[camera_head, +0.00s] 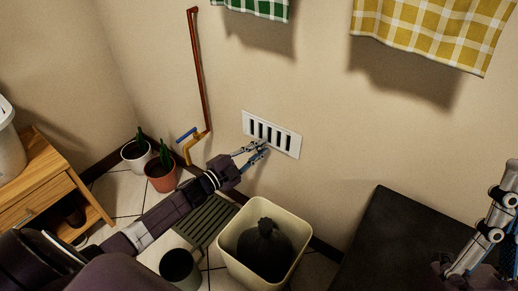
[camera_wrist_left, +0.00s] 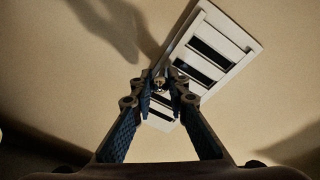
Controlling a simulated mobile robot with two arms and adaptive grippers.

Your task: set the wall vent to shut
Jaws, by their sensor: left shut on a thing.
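The wall vent (camera_head: 287,146) is a white, slanted plate with several dark slots, set in the beige wall near the middle of the head view. It also shows in the left wrist view (camera_wrist_left: 238,32), where the slots look dark and open. My left gripper (camera_head: 262,147) is at the vent's lower edge. In the left wrist view its fingertips (camera_wrist_left: 160,88) are closed around a small metallic knob (camera_wrist_left: 159,82) in front of the vent. The fingers hide part of the plate. Part of my right gripper (camera_head: 485,235) shows at the right edge; its jaw opening is unclear.
A cream bin (camera_head: 238,247) with a dark bag stands below the vent. A red pipe (camera_head: 197,75) with a blue-handled tap, potted plants (camera_head: 160,172) and a wooden cabinet (camera_head: 40,195) are at left. A black surface (camera_head: 385,235) is at right. Checked cloths (camera_head: 435,30) hang above.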

